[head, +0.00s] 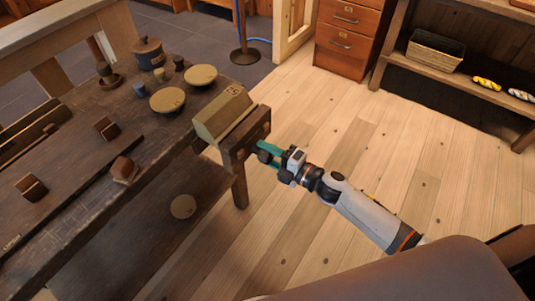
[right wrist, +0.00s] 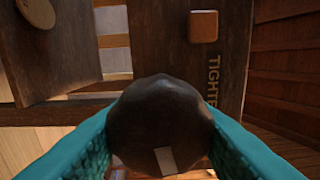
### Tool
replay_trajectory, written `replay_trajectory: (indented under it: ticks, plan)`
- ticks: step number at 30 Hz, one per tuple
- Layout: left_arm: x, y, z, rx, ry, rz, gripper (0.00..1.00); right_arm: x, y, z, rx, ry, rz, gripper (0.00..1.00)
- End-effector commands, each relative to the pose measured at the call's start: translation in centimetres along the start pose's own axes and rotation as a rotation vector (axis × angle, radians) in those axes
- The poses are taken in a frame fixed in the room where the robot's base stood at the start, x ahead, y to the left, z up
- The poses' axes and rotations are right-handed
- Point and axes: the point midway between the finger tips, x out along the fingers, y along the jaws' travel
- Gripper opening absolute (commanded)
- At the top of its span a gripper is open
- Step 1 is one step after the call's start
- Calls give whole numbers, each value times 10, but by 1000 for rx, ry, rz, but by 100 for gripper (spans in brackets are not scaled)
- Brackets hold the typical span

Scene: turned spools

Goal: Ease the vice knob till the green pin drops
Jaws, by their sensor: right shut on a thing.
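The vice (head: 240,142) is a dark wooden jaw at the near right end of the workbench, with a pale angular block (head: 222,112) marked with a number behind it. My right gripper (head: 268,154), with teal fingers, reaches the outer face of the jaw from the right. In the right wrist view it is shut on the vice knob (right wrist: 160,122), a dark rounded knob with a pale mark low on its face. The jaw face (right wrist: 190,62) behind it carries lettering starting "TIGHT", partly hidden by the knob. I cannot make out a green pin. My left gripper is not in view.
The workbench (head: 75,205) holds several small wooden blocks, two shallow bowls (head: 167,100) and a lidded pot (head: 148,52). A round tan disc (head: 183,206) lies below the bench top. A drawer cabinet (head: 348,38) and shelf stand behind. The floor right of the vice is clear.

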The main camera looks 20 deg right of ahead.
Motion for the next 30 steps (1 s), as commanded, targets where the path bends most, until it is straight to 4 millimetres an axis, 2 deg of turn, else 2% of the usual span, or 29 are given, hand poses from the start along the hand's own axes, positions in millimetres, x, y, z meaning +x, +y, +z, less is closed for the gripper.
replay_trajectory:
  ticks: [14, 30]
  plan:
    - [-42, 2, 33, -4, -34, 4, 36, 2, -3, 1, -453, 1, -7, 19]
    - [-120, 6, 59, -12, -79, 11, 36, 2, -5, 2, -967, 2, -8, 19]
